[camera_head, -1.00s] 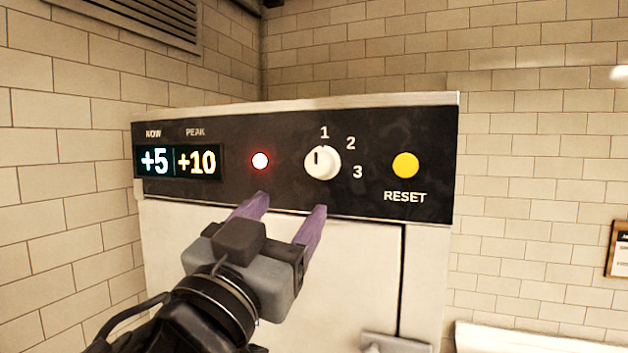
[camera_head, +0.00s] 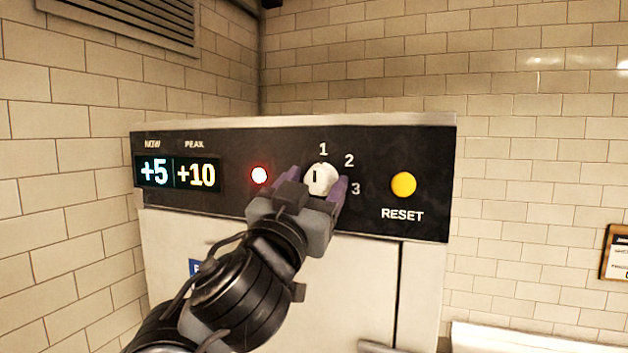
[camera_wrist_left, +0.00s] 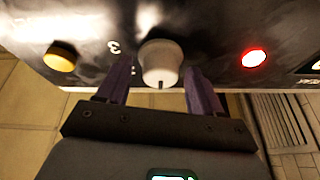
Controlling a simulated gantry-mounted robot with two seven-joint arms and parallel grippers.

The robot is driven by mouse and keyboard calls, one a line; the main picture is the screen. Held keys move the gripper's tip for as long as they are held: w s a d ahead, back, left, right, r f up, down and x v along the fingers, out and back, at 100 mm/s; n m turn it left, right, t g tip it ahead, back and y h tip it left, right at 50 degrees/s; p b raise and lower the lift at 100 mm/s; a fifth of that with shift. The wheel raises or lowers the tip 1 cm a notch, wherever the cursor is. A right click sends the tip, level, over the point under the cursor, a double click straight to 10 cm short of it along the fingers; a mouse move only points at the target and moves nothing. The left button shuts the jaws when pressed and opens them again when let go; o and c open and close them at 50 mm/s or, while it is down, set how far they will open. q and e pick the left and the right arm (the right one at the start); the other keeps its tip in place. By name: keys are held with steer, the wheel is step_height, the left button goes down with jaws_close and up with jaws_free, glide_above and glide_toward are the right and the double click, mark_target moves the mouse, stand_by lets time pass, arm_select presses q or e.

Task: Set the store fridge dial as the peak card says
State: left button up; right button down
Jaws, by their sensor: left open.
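The white fridge dial (camera_head: 321,179) sits on the black panel (camera_head: 236,195) with marks 1, 2 and 3 around it. The display (camera_head: 179,174) reads NOW +5 and PEAK +10. My left gripper (camera_head: 316,183) is open, with its purple fingers on either side of the dial. In the left wrist view the dial (camera_wrist_left: 160,65) stands between the fingertips, with gaps visible on both sides. No peak card can be read in these views. My right gripper is not in view.
A lit red lamp (camera_head: 259,175) is left of the dial, close to the left finger. A yellow RESET button (camera_head: 403,185) is to its right. A framed notice (camera_head: 616,252) hangs on the tiled wall, cut off at the right edge.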

arm_select(q)
steer(key=c, duration=0.9)
